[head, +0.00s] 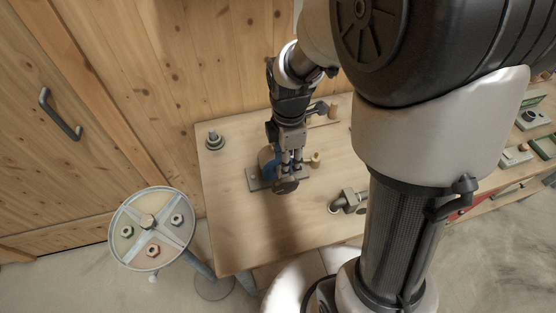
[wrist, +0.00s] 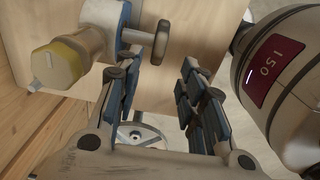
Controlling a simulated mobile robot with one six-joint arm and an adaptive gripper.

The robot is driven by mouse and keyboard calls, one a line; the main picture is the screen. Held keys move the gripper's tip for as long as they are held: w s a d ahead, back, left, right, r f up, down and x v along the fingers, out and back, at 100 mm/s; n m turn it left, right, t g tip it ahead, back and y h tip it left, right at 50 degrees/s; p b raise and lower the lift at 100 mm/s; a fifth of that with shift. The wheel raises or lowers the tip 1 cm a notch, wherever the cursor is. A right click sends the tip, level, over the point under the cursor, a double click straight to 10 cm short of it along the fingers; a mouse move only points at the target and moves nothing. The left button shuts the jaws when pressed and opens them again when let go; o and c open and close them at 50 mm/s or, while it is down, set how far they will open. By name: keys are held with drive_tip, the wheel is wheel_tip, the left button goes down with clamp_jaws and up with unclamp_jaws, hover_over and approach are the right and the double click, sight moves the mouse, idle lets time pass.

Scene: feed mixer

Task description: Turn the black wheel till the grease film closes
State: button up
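A dark wheel (head: 285,186) shows at the front of a small machine on the bench, whose blue body (head: 267,163) stands on a grey base plate (head: 255,181). My gripper (head: 291,163) is over this machine and hides part of it. In the wrist view, a dark wheel (wrist: 161,42) is seen nearly edge-on at the end of a short shaft, close to the left fingertip. My gripper (wrist: 160,75) is open there, with a clear gap between its blue-padded fingers. I cannot tell whether a finger touches the wheel. No grease film can be made out.
A yellow cap (wrist: 57,62) and a cylinder with a "150" label (wrist: 277,65) flank the fingers. A grey fitting (head: 348,202) and a small post (head: 214,138) stand on the wooden bench (head: 240,240). A round stand (head: 127,252) with nuts is at left.

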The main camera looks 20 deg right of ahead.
sight(285, 186)
wheel_tip(285, 186, down, 15)
drive_tip(key=b, duration=0.3)
drive_tip(key=shift+r+b, duration=0.1)
drive_tip(key=shift+b, duration=0.2)
drive_tip(key=shift+c, duration=0.3)
clamp_jaws()
